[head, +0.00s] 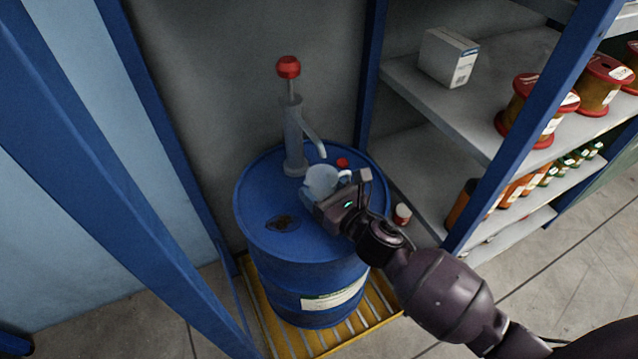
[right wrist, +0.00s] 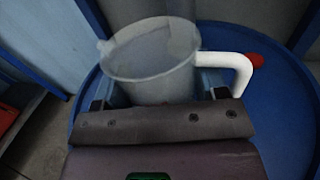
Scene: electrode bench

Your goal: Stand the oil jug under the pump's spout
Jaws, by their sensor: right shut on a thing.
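The oil jug (head: 321,180) is a translucent pale jug with a white handle. It is upright at the drum top, and it also shows in the right wrist view (right wrist: 150,60). My right gripper (head: 318,199) is shut on the jug, reaching in from the lower right. The pump (head: 294,140) is grey with a red knob and stands at the back of the drum. Its spout (head: 315,142) slopes down to the right, and its tip is just above and behind the jug in the head view. I cannot tell whether the jug touches the drum top. My left gripper is not in view.
The blue drum (head: 262,215) stands on a yellow grated pallet (head: 375,309). A red cap (head: 342,162) sits on the drum top right of the pump. Blue posts flank the drum. Shelves at right hold a white box (head: 446,57), red spools (head: 528,108) and bottles.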

